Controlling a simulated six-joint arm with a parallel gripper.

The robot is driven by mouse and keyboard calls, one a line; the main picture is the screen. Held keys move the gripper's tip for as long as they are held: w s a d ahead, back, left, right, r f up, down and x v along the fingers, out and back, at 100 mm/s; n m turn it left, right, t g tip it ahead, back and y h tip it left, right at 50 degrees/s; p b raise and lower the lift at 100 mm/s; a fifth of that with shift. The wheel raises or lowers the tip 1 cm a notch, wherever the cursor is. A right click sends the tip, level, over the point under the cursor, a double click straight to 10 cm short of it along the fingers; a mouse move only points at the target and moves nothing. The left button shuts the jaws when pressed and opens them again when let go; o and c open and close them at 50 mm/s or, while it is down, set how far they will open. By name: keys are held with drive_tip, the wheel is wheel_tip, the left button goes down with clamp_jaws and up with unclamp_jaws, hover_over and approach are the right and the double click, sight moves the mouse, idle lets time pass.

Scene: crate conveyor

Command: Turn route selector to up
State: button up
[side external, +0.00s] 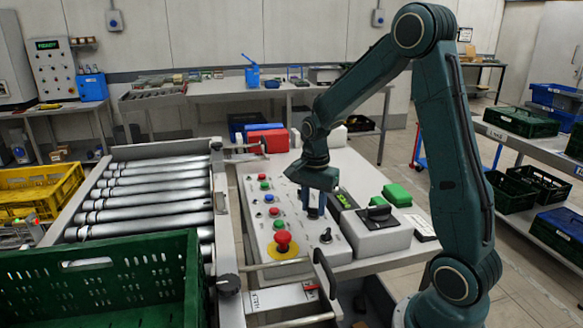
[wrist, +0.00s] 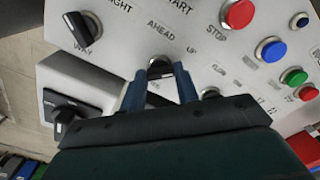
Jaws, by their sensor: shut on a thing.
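The route selector (wrist: 160,62) is a small black knob with a silver collar on the light control panel (wrist: 115,60). The printed words "AHEAD" and "UP" show beside it in the wrist view. My gripper (wrist: 161,72) has its two blue fingers on either side of the knob, shut on it. The fingers hide part of the knob, and I cannot tell which way it points. In the side view my gripper (side external: 314,211) reaches down onto the panel (side external: 258,240), and the selector is hidden there.
Close by are a black knob (wrist: 83,28), a black rotary switch (wrist: 65,115), a red stop button (wrist: 238,13), a blue button (wrist: 270,49) and a green button (wrist: 293,76). A red emergency button (side external: 283,238) stands at the panel's front. Rollers (side external: 150,200) and a green crate (side external: 165,245) lie left.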

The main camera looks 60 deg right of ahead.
sight(313, 208)
drive_tip(key=shift+r, duration=0.1)
drive_tip(key=o, duration=1)
drive_tip(key=shift+r, duration=0.1)
wheel_tip(313, 208, up, 14)
drive_tip(key=shift+f, duration=0.2)
drive_tip(key=shift+a, duration=0.1)
idle(0.3)
drive_tip(key=s+a+n+t, duration=0.2)
drive_tip(key=s+a+n, duration=0.3)
drive_tip(key=n, duration=0.1)
drive_tip(key=s+a+r+n+t, duration=0.1)
drive_tip(key=s+a+n, duration=0.4)
drive_tip(key=s+n, duration=0.1)
drive_tip(key=s+a+n+t, duration=0.2)
drive_tip(key=s+a+n, duration=0.3)
drive_tip(key=n, duration=0.1)
drive_tip(key=shift+s+a+r+t, duration=0.3)
drive_tip(key=shift+s+a+r, duration=0.05)
drive_tip(key=shift+a, duration=0.05)
